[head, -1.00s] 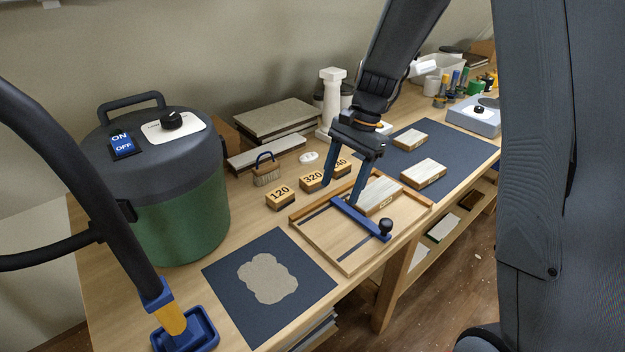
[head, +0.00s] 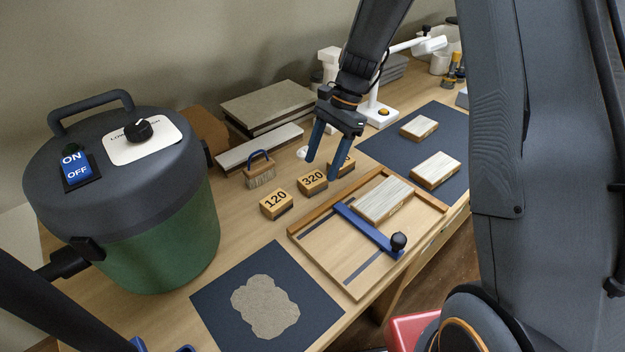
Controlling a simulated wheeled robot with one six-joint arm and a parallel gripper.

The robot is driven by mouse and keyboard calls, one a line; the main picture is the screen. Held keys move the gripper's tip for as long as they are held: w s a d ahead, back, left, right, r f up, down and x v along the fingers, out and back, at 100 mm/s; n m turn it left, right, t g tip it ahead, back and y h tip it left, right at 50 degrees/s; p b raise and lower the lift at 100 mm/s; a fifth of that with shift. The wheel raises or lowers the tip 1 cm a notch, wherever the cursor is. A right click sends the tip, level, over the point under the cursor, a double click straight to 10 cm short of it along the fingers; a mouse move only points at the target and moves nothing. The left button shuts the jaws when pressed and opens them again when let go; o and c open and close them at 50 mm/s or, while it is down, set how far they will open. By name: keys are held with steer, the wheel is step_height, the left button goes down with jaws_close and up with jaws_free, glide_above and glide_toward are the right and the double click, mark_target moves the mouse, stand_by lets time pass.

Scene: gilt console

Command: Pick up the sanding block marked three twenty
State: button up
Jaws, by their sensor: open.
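The sanding block marked 320 (head: 312,181) stands on the wooden bench, its number facing up. The block marked 120 (head: 276,204) stands to its left and nearer. A third block (head: 343,166) stands to its right, its number hidden behind a finger. My gripper (head: 321,170) is open and empty, its two blue fingers pointing down over the 320 block. The fingertips look close to the block's top, one towards its far left and one towards its right. I cannot tell whether they touch it.
A brush (head: 259,172) stands left of the blocks. A wooden clamping frame (head: 330,254) holding a pale board lies in front. A green and grey vacuum (head: 130,200) fills the left. A dark mat (head: 222,322) with a tan patch lies at the front.

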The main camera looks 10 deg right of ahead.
mark_target(314, 177)
steer(key=a+f, duration=0.1)
steer(key=s+f+p, duration=0.1)
steer(key=f, duration=0.1)
steer(key=shift+s+a, duration=0.15)
steer(key=shift+a, duration=0.25)
steer(key=shift+a+f+p, duration=0.15)
steer(key=shift+f+p, duration=0.15)
steer(key=shift+f, duration=0.25)
steer(key=c, duration=1.2)
steer(key=shift+o, duration=0.2)
steer(key=shift+r, duration=0.15)
step_height(314, 177, up, 10)
steer(key=b, duration=0.2)
steer(key=o, duration=0.3)
steer(key=shift+c, duration=0.8)
